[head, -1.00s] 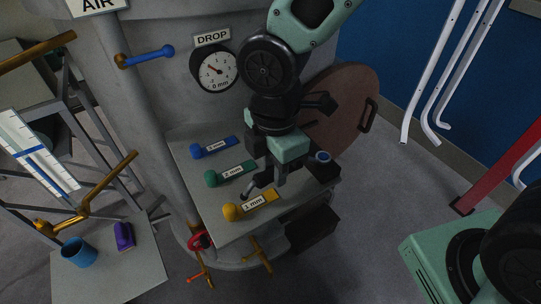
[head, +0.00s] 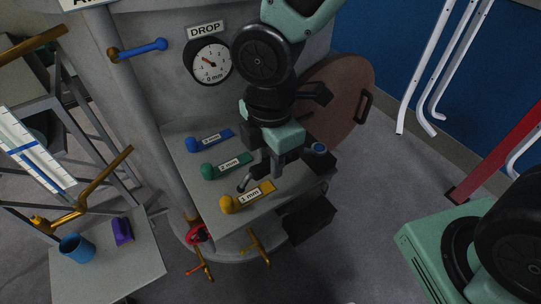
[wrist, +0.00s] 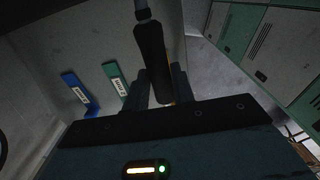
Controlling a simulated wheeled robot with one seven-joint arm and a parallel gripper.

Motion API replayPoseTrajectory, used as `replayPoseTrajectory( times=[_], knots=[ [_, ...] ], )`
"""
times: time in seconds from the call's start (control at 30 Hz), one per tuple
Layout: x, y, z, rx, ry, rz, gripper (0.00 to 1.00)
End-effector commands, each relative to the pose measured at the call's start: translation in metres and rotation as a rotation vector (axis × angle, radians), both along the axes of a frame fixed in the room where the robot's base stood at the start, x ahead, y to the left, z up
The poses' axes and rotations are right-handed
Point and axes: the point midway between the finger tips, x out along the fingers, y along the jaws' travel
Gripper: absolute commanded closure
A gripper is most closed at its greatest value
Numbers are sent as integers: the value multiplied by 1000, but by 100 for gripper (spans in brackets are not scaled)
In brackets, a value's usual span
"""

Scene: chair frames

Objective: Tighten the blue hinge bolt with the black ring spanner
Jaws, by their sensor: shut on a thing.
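My gripper (head: 267,171) is over the grey shelf, close to the yellow 1 mm gauge. In the wrist view its fingers (wrist: 160,88) are shut on a black-handled tool (wrist: 152,48) with a grey shaft. In the head view, a bent grey end (head: 243,184) shows left of the fingers, just above the shelf. I cannot make out a ring on the tool.
The grey shelf (head: 222,228) also bears blue (head: 212,140), green (head: 228,166) and yellow (head: 248,197) gauges. A DROP dial (head: 209,62) and a blue-handled lever (head: 140,49) are on the grey vessel. A brown round door (head: 342,100) stands behind my arm.

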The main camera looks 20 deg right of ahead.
Motion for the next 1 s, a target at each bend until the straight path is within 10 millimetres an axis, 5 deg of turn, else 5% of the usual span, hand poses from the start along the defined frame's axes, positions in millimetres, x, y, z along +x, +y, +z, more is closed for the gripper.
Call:
replayPoseTrajectory(
  times=[0.77,1.0],
  knots=[
    [0,0,12,0,0,0,100],
    [0,0,30,0,0,0,100]
  ],
)
